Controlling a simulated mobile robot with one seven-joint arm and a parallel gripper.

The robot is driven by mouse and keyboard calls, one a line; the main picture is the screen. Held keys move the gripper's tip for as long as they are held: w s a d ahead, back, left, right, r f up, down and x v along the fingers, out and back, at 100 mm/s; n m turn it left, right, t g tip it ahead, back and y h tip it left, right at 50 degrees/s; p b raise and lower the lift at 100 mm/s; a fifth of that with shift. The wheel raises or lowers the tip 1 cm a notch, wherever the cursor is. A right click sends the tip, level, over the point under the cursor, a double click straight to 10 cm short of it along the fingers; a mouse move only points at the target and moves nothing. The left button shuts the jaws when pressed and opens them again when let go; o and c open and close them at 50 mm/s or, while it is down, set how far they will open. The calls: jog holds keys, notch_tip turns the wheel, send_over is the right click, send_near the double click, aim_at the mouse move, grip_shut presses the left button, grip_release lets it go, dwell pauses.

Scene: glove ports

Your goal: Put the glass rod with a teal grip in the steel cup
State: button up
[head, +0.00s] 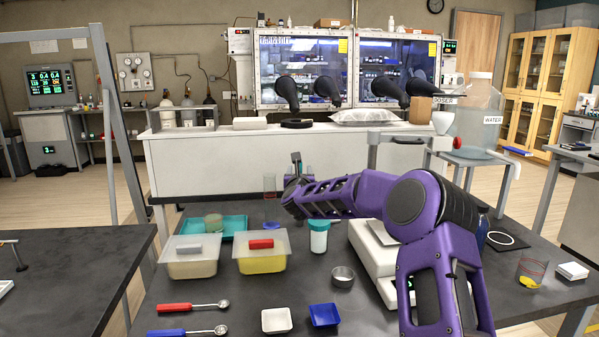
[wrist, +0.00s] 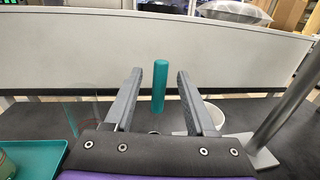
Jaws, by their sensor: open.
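The glass rod's teal grip (wrist: 160,88) stands upright in the wrist view, between the two fingers of my gripper (wrist: 158,78) as seen from there. I see a gap on each side of it. The glass part below is not clear to me. In the head view my gripper (head: 295,168) is at the far side of the bench, and a bit of teal shows just right of it. My gripper is open and holds nothing. A small round steel cup (head: 343,281) stands on the bench nearer the camera, right of the yellow-filled tub.
A white jar with a teal lid (head: 319,240) stands between my gripper and the cup. Two lidded tubs (head: 262,263), a teal tray (head: 235,222) and a clear glass (head: 270,184) are to the left. A white balance (head: 375,260) is right of the cup. White (head: 276,320) and blue dishes (head: 324,315) lie in front.

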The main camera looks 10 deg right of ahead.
jog(key=s+a, duration=0.1)
jog(key=s, duration=0.9)
jog(key=shift+a, duration=0.3)
jog(key=shift+w, duration=0.1)
